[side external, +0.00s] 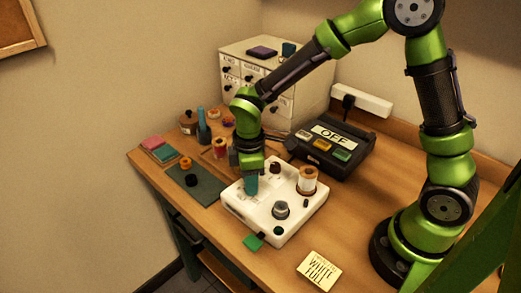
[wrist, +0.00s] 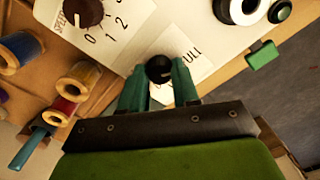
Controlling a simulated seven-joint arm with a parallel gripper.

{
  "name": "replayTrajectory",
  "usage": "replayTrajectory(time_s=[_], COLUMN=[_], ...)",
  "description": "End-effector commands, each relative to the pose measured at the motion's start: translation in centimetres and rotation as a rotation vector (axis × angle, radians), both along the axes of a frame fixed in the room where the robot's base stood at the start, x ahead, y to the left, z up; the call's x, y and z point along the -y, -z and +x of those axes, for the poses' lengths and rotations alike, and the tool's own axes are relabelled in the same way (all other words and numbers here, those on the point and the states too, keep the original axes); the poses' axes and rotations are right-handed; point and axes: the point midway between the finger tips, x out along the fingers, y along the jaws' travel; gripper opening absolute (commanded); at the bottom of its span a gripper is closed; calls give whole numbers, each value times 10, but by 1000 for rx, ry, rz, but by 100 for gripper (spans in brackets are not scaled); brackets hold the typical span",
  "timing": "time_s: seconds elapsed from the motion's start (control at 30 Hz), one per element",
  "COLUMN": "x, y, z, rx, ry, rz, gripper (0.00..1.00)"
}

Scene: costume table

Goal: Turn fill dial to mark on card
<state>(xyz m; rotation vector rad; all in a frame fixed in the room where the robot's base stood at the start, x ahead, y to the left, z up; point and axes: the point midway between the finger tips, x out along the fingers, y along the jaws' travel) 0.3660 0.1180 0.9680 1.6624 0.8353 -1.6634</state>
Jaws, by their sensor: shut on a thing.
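The white machine (side external: 262,222) sits on the table below my gripper (side external: 251,186). In the wrist view, my gripper (wrist: 160,80) is shut on a small round black dial (wrist: 158,68), one teal fingertip on each side. Printed letters ending in "ULL" show beside this fill dial; the rest of its label and its pointer are mostly hidden or unclear. A second dark dial (wrist: 82,12), labelled "SPEED" with 0, 1, 2, stands apart on the same white machine. The card (side external: 319,270) lies on the table in front, with lettering that reads "WHITE FULL".
A white thread spool (side external: 307,181) and a grey round part (side external: 281,209) stand on the machine. Behind is a dark box (side external: 330,150) with an "OFF" sign and coloured buttons. Several spools stand at left, near a dark green mat (side external: 197,190). A drawer cabinet (side external: 285,75) stands at the back.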

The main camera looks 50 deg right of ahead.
Motion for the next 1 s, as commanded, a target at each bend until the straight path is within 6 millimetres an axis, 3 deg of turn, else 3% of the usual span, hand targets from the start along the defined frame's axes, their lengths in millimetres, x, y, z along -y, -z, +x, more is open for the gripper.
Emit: replayTrajectory(time_s=[0.03,0.17,0.57,0.77,1.0], x=[-1,0,0,0,0], y=[-1,-1,-7,-44,-104], z=[0,0,1,2,1], rx=[3,2,4,8,8], ry=[-2,-2,1,2,-1], rz=[0,1,0,1,0], gripper=[35,55,56,56,56])
